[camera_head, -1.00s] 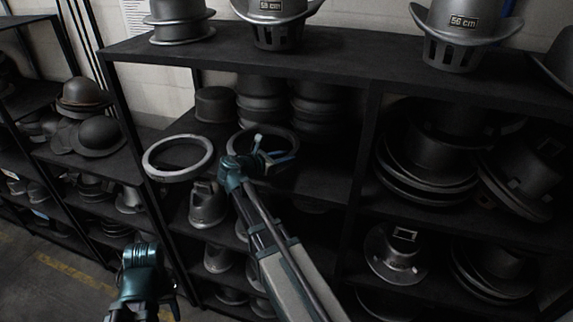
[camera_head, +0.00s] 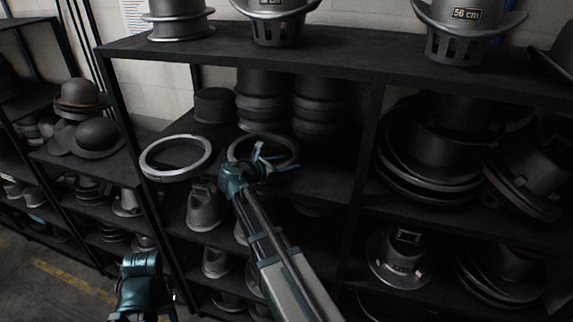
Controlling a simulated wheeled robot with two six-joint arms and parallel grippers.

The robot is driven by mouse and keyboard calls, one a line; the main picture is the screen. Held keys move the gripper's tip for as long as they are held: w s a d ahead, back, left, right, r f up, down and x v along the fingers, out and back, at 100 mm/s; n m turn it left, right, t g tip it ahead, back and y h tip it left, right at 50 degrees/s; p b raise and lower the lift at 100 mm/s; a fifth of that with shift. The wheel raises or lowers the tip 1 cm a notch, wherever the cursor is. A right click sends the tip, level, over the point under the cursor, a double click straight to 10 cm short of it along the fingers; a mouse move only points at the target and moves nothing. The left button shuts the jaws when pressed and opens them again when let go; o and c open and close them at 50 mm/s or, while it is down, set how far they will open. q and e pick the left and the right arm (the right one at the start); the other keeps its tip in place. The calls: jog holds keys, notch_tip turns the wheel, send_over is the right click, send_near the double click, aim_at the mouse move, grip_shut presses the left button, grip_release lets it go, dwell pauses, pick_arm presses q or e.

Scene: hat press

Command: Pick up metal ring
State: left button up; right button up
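A light grey metal ring (camera_head: 176,174) lies on the left end of the second shelf, partly past its front edge. A darker metal ring (camera_head: 283,139) lies to its right on the same shelf. My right gripper (camera_head: 268,158) is at the dark ring's near rim, its fingers apart with blue tips. I cannot tell whether the rim lies between them. The gripper hides the ring's front part. My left arm (camera_head: 140,285) shows at the bottom left, below the shelf unit's left end; its fingers are not clearly seen.
The shelf board (camera_head: 330,172) is bare to the right of my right gripper. Dark metal cylinders (camera_head: 263,97) stand behind the rings. An upright post and the top shelf (camera_head: 330,62) bound this bay. Stacked hat forms (camera_head: 430,160) fill the right bay.

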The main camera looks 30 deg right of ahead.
jog(key=shift+a+r, duration=0.15)
jog(key=shift+a, duration=0.05)
jog(key=p+v, duration=0.3)
jog(key=v, duration=0.8)
jog(key=shift+a+p, duration=0.3)
jog(key=shift+p, duration=0.05)
jog(key=s+a+f+m+g+y, duration=0.2)
jog(key=s+a+f+m+y, duration=0.4)
jog(key=s+a, duration=0.4)
jog(key=s+a+f+m+g+y, duration=0.2)
jog(key=s+a+f+m+y, duration=0.5)
jog(key=a, duration=0.8)
jog(key=s+f+m, duration=0.2)
jog(key=s+m, duration=0.1)
jog(key=shift+s+a, duration=0.25)
jog(key=shift+o, duration=0.3)
jog(key=shift+f, duration=0.1)
